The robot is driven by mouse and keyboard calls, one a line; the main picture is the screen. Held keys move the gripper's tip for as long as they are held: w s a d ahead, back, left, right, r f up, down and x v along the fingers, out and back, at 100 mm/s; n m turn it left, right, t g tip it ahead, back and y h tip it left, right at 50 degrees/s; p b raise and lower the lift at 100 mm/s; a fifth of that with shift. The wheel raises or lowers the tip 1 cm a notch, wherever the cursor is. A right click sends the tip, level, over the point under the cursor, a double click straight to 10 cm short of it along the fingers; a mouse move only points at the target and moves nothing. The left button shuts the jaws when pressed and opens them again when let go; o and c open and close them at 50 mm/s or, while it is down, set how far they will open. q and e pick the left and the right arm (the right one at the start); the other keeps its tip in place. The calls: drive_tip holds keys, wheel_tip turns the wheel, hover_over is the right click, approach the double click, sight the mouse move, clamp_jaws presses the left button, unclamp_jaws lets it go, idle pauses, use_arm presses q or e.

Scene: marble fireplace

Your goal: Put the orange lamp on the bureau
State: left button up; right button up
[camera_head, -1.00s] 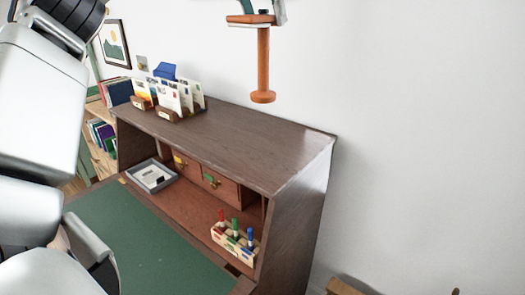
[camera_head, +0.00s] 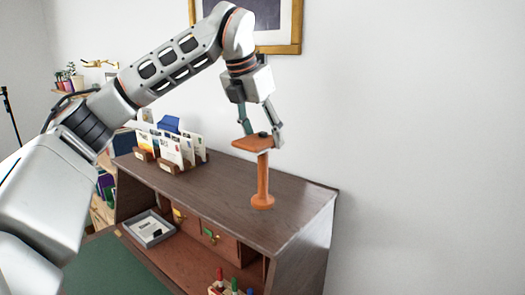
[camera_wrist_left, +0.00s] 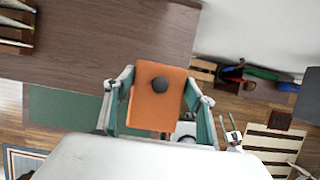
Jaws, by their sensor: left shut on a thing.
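The orange lamp (camera_head: 262,178) has a flat square top, a thin stem and a round base. My left gripper (camera_head: 260,140) is shut on its square top, with one finger on each side. The lamp hangs upright, and its base shows against the dark brown top of the bureau (camera_head: 225,185) near the right end; I cannot tell if it touches. In the left wrist view, the lamp's orange top (camera_wrist_left: 157,105) with a dark knob is between the fingers, and its base is hidden.
Wooden letter holders with envelopes (camera_head: 175,150) stand at the left of the bureau top. A grey tray (camera_head: 149,230) and a holder with coloured markers (camera_head: 233,288) are lower in the bureau. A gold-framed picture (camera_head: 275,25) hangs on the wall behind. The bureau top's middle is bare.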

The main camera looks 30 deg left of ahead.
use_arm(q)
wheel_tip(320, 180, down, 4)
drive_tip(key=shift+r, duration=0.2)
drive_tip(key=shift+f, duration=0.15)
drive_tip(key=shift+f, duration=0.15)
drive_tip(key=o, duration=1.8)
